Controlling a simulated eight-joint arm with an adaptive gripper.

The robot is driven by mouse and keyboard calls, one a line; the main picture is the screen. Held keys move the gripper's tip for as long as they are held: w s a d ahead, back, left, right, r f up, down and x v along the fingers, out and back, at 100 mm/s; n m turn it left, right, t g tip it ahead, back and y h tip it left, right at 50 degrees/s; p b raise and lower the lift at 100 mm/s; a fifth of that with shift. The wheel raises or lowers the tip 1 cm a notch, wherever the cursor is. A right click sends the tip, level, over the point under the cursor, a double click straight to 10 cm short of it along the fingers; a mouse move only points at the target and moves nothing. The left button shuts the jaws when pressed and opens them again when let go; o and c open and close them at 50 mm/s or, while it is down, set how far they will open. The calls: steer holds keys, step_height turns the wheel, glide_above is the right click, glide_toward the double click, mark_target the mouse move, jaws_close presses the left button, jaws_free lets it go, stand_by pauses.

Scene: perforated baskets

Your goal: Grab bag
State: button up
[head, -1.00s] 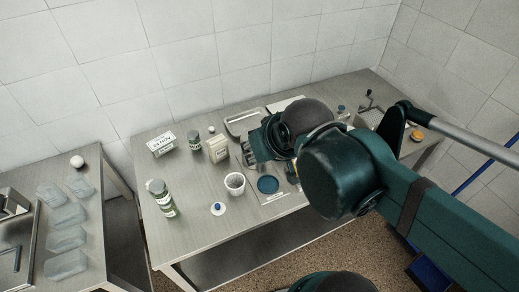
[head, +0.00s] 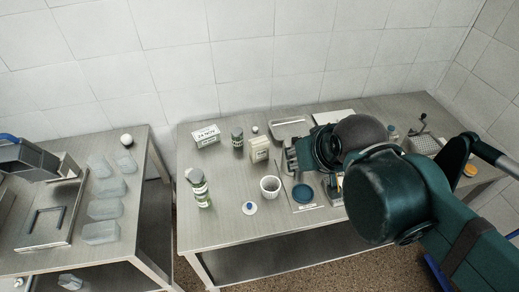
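Several translucent, pale packets (head: 106,209), possibly the bags, lie in two loose rows on the left steel table. Whether they are bags or hard containers I cannot tell. A similar clear piece (head: 69,282) lies lower down, at the bottom edge of the view. My gripper (head: 291,158) is over the right table, beside the beige box and far to the right of the packets. My dark green arm hides much of it, and its opening is not clear. I see nothing held in it.
The right table (head: 230,228) carries a white labelled box (head: 206,136), a dark jar (head: 237,139), a beige box (head: 258,149), a green-labelled jar (head: 199,187) and a white cup (head: 270,186). A framed tray (head: 45,228) and a white ball (head: 126,140) are on the left table. A gap separates the tables.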

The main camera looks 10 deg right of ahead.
steer(key=o, duration=0.5)
steer(key=shift+o, duration=0.2)
steer(key=shift+w, duration=0.1)
steer(key=n+g+h+b, duration=0.3)
steer(key=n+g, duration=0.2)
steer(key=n, duration=1.1)
glide_toward(254, 141)
steer(key=s+d, duration=0.4)
steer(key=d, duration=0.1)
steer(key=w+f+n, duration=0.1)
steer(key=f, duration=0.1)
steer(key=w+a+f+n, duration=0.1)
steer(key=w+f, duration=0.1)
steer(key=w+a+f+n+g+h, duration=0.1)
steer(key=w+f, duration=0.1)
steer(key=f, duration=0.1)
steer(key=shift+a+n, duration=0.15)
steer(key=shift+n, duration=0.15)
steer(key=shift+w+a+f+n+h, duration=0.1)
steer(key=shift+w+f+n+h, duration=0.1)
steer(key=shift+f, duration=0.2)
steer(key=shift+w+a+f+n+h, duration=0.1)
steer(key=shift+f+n, duration=0.1)
steer(key=shift+f, duration=0.2)
